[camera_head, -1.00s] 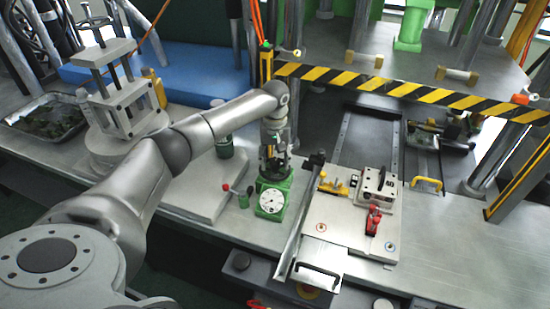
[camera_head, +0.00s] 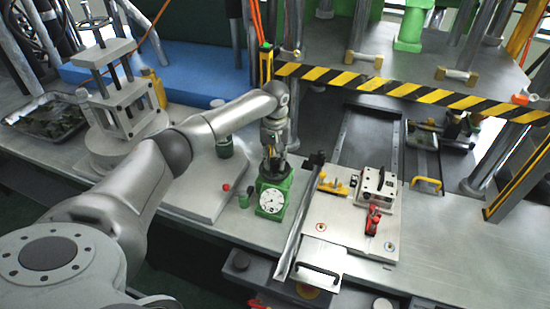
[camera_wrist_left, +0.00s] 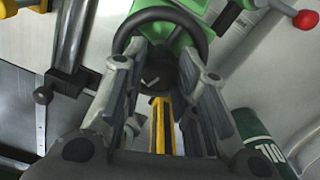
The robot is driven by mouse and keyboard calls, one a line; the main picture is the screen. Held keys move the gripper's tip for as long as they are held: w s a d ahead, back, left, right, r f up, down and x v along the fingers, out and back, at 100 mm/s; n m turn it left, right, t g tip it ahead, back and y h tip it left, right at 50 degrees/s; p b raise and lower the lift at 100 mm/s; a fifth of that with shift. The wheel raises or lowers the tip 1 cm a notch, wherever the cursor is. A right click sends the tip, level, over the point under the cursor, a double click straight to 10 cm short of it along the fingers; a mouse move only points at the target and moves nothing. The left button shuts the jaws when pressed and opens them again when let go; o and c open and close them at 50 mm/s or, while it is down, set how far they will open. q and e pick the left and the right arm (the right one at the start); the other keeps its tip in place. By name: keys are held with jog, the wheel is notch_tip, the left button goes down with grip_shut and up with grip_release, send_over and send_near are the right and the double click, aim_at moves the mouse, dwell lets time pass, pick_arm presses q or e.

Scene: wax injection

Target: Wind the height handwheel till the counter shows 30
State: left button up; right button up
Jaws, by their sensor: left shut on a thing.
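The green counter housing (camera_head: 273,196) stands on the bench in the middle of the head view. Its round white dial (camera_head: 271,201) faces me, but its reading is too small to make out. My left gripper (camera_head: 272,165) is directly above the housing, pointing down. In the left wrist view the black handwheel (camera_wrist_left: 160,14) shows as a ring, and my left gripper (camera_wrist_left: 165,62) is shut on it with a finger at each side. The wheel is mostly hidden by the gripper in the head view. My right gripper is in neither view.
A red-knobbed lever (camera_head: 225,187) is left of the housing. A metal rail (camera_head: 297,225) and a plate with red and yellow clamps (camera_head: 345,222) stand close on the right. A green bottle (camera_wrist_left: 262,140) is near the gripper. A striped yellow-black bar (camera_head: 405,90) crosses behind.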

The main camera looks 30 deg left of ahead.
pick_arm(q)
jog(key=shift+r, duration=0.1)
jog(key=shift+m+p, duration=0.85)
jog(key=shift+m, duration=0.25)
jog(key=m+p, duration=0.1)
jog(key=m, duration=0.2)
jog(key=shift+m+p, duration=0.3)
jog(key=m, duration=0.3)
jog(key=shift+m+p, duration=0.3)
jog(key=shift+p, duration=0.1)
jog(key=shift+m, duration=2.1)
jog(key=shift+a, duration=0.1)
jog(key=o, duration=1)
jog(key=shift+o, duration=0.2)
